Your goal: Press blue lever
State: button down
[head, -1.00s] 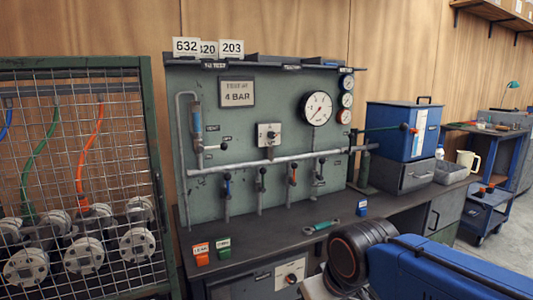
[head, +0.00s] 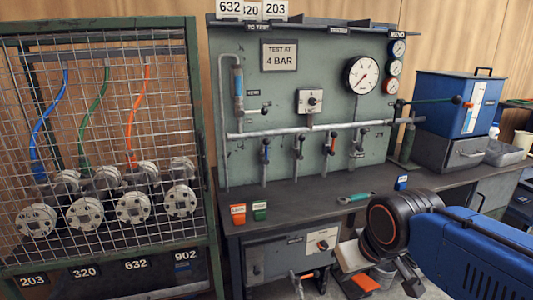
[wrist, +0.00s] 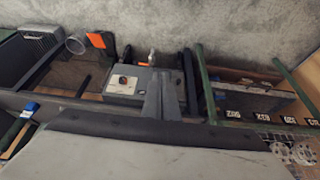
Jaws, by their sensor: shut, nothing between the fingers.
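The blue lever (head: 266,148) is the leftmost of several small levers below the pale horizontal pipe on the green test panel (head: 225,160). It points upward at its valve. I cannot pick it out in the wrist view. My gripper (wrist: 165,76) is shut and empty in the wrist view. In the head view my arm is at the lower right, in front of the bench, well apart from the lever. My fingertips are not clear there.
The dark bench (head: 310,195) runs below the panel and carries an orange block (head: 238,214), a green block (head: 259,210) and a teal tool (head: 356,198). A mesh cage (head: 100,130) with flanged parts stands at the left. A blue box (head: 458,104) is at the right.

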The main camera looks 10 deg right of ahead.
aim_at(266, 151)
jog(key=w+r+n+t, duration=0.3)
jog(key=w+n, duration=0.3)
jog(key=w, duration=0.7)
jog(key=w+r+n+t, duration=0.35)
jog(key=w+n, duration=0.25)
jog(key=w, duration=0.8)
jog(key=w+a+r+n+t+y, duration=0.1)
jog(key=w+a+n+t+y, duration=0.1)
jog(key=w+n, duration=0.4)
jog(key=w+a+r+n+t+y, duration=0.1)
jog(key=w+a+n+t+y, duration=0.1)
jog(key=w+n, duration=0.5)
jog(key=shift+w+a+t+y, duration=0.3)
jog(key=shift+w+a+t, duration=0.25)
jog(key=shift+w+a, duration=0.75)
jog(key=shift+w+d, duration=0.3)
jog(key=w, duration=1.1)
jog(key=shift+w+d+r, duration=0.15)
jog(key=shift+w+d, duration=0.1)
jog(key=shift+d, duration=0.15)
